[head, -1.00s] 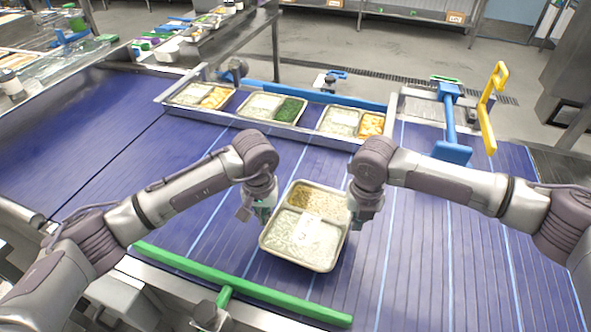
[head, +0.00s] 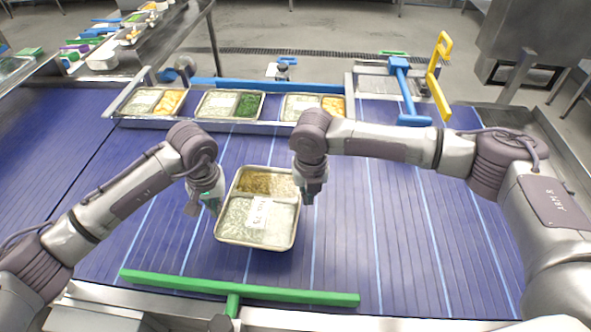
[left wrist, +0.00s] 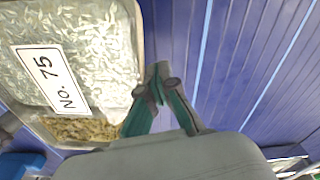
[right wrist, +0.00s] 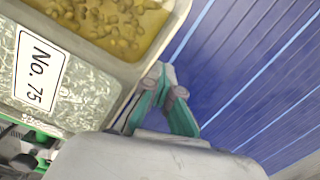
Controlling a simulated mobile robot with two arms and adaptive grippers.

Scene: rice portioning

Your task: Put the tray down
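A metal compartment tray (head: 262,247) with a white label is between my two grippers, over the blue belt. It has rice-like white food in the near part and yellow-brown food in a far part. The label reads No. 75 in the left wrist view (left wrist: 52,78) and the right wrist view (right wrist: 38,68). My left gripper (head: 213,206) is at the tray's left rim, its fingertips (left wrist: 158,78) closed together at that rim. My right gripper (head: 307,198) is at the right rim, fingertips (right wrist: 162,80) closed there. I cannot tell whether the tray's underside touches the belt.
Several filled trays (head: 230,104) stand in a metal-railed row behind the belt (head: 400,230). A green bar (head: 240,289) lies along the front. A blue post (head: 408,92) and yellow handle (head: 437,75) stand at the back right. The belt right of the tray is clear.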

